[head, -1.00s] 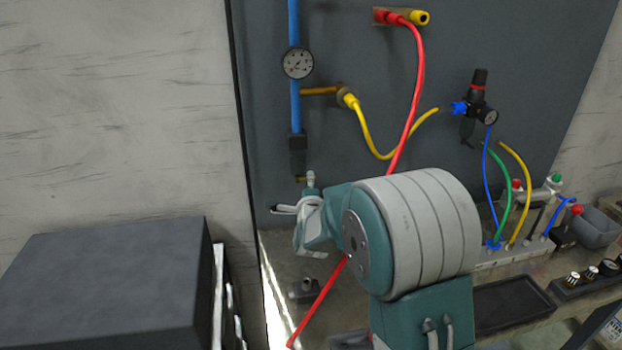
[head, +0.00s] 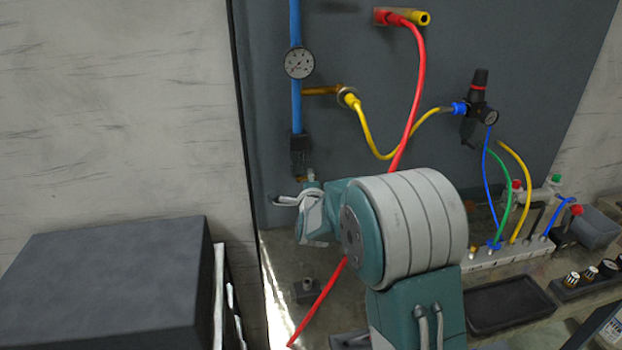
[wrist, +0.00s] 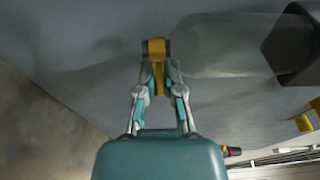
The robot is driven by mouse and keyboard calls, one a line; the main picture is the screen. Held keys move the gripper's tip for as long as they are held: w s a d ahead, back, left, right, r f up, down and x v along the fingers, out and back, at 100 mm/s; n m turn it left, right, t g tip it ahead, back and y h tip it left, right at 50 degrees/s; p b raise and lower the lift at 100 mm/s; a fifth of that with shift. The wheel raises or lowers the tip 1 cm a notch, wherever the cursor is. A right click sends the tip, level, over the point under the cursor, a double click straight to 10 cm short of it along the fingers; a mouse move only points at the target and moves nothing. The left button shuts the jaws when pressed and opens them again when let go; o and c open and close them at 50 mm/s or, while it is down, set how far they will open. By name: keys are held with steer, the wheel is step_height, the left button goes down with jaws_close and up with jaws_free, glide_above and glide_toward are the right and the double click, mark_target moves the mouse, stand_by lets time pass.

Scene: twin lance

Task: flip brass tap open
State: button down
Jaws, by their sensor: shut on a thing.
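The brass tap (wrist: 157,47) shows in the wrist view as a yellow-brown block with a strip running down from it between my fingers. My gripper (wrist: 158,77) is shut on this strip, one finger on each side. In the head view my gripper (head: 305,192) is at the lower end of the blue pipe (head: 295,104), just below a dark fitting (head: 299,150). Only a small bit of brass shows there; my gripper and wrist hide most of the tap.
A round gauge (head: 299,63) sits on the pipe. A yellow hose (head: 367,134) and a red hose (head: 418,80) hang in front of the grey panel, the red one passing behind my arm. A dark box (head: 110,285) stands at lower left. A black regulator (head: 478,100) is at right.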

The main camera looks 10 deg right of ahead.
steer(key=shift+f, duration=0.15)
steer(key=shift+w+n+y, duration=0.2)
steer(key=shift+n+y, duration=0.7)
steer(key=shift+y, duration=0.5)
steer(key=shift+f, duration=0.1)
steer(key=c, duration=0.8)
jaws_free()
steer(key=shift+o, duration=0.2)
steer(key=shift+s, duration=0.45)
steer(key=s, duration=1.1)
